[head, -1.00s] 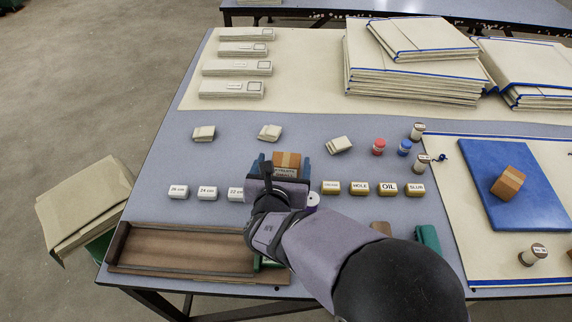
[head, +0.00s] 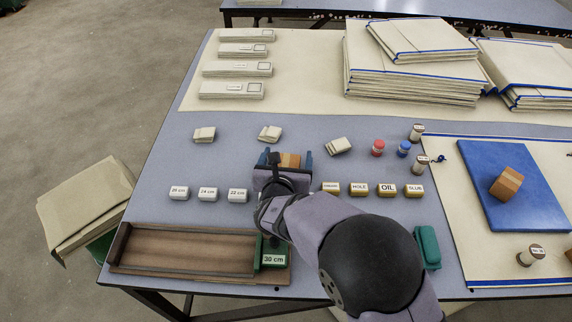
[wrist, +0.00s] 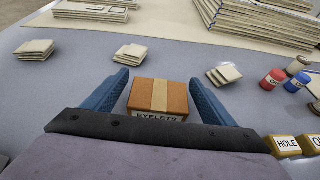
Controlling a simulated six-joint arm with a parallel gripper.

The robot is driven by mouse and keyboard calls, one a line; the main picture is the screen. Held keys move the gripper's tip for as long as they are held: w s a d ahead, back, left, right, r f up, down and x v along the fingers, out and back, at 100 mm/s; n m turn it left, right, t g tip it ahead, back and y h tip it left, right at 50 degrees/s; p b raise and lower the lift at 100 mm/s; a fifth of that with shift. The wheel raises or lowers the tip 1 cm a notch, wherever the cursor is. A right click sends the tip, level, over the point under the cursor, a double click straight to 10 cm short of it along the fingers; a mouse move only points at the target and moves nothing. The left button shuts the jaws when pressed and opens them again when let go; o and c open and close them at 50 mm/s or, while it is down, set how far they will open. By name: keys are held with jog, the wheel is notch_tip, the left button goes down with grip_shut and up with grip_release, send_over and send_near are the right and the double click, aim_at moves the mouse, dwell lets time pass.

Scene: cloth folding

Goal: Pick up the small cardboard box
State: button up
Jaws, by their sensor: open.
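A small brown cardboard box (head: 289,160) with a paler tape band sits on the grey-blue table, mostly hidden behind my gripper in the head view. In the wrist view the box (wrist: 158,96) lies between the blue fingers, with a label reading "EYELETS" partly cut off by my gripper body. My gripper (head: 285,157) is open, and its fingers also show in the wrist view (wrist: 157,88) on either side of the box. A gap shows between each finger and the box. Another brown box (head: 507,184) rests on the blue pad (head: 480,160) at the right.
Small folded cloths (head: 270,133) lie beyond the box. Labelled blocks stand left (head: 208,194) and right (head: 358,189) of my gripper. Red (head: 378,148) and blue (head: 403,149) jars are to the right. A wooden tray (head: 190,229) lies at the front left.

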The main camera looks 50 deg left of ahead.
jog(key=shift+x, duration=0.8)
jog(key=c, duration=1.3)
jog(key=shift+r, duration=0.1)
notch_tip(320, 180, up, 10)
jog(key=shift+p, duration=0.55)
